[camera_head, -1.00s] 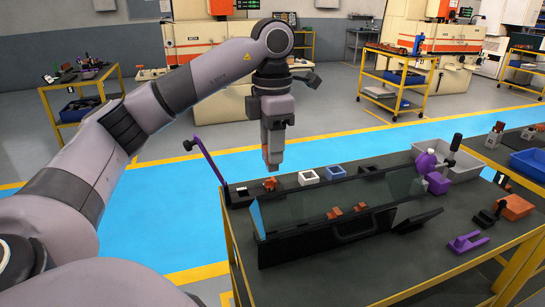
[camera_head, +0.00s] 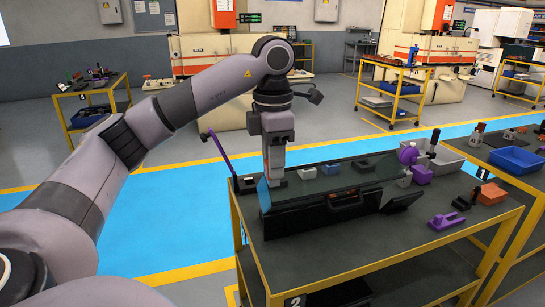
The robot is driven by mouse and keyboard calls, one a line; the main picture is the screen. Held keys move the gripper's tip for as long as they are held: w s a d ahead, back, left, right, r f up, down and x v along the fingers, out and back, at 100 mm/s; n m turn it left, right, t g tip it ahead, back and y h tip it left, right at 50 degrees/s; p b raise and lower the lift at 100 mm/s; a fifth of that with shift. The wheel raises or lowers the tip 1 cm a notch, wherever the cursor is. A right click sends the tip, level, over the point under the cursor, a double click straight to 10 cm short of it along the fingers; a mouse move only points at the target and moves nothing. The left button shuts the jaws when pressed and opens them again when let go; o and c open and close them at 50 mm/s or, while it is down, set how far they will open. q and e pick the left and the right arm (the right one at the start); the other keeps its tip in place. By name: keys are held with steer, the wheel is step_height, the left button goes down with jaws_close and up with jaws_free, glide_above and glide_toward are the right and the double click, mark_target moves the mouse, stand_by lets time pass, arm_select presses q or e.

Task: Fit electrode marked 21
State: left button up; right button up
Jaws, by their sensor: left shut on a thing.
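My left gripper (camera_head: 277,177) points straight down at the left end of the near table and is shut. Its fingertips are low, where a small copper-coloured electrode showed earlier; that piece is now hidden at the fingers, and no mark 21 is readable. A black case (camera_head: 318,221) with a tilted clear panel lies in front of the gripper. Small copper-coloured pieces (camera_head: 347,193) show faintly through the panel. A white square holder (camera_head: 307,173) and a blue one (camera_head: 331,169) stand right of the gripper. My right gripper is out of view.
A purple lever (camera_head: 219,151) stands at the table's left edge. A purple clamp (camera_head: 408,155), grey bin (camera_head: 440,160), orange block (camera_head: 491,194) and purple part (camera_head: 445,220) lie to the right. The table's front (camera_head: 350,250) is bare.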

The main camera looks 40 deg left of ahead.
arm_select(q)
steer(key=s+d+f+m, duration=0.2)
steer(key=d+f+m, duration=0.3)
steer(key=f+m, duration=0.5)
steer(key=s+d+f+m, duration=0.2)
steer(key=d+f+m, duration=0.4)
steer(key=f+m, duration=0.4)
steer(key=s+d+f+m, duration=0.2)
steer(key=d+f+m, duration=0.3)
steer(key=f+m, duration=0.5)
steer(key=shift+s+d+f, duration=0.2)
steer(key=shift+d+f, duration=0.15)
steer(key=shift+f, duration=0.2)
steer(key=shift+a, duration=0.15)
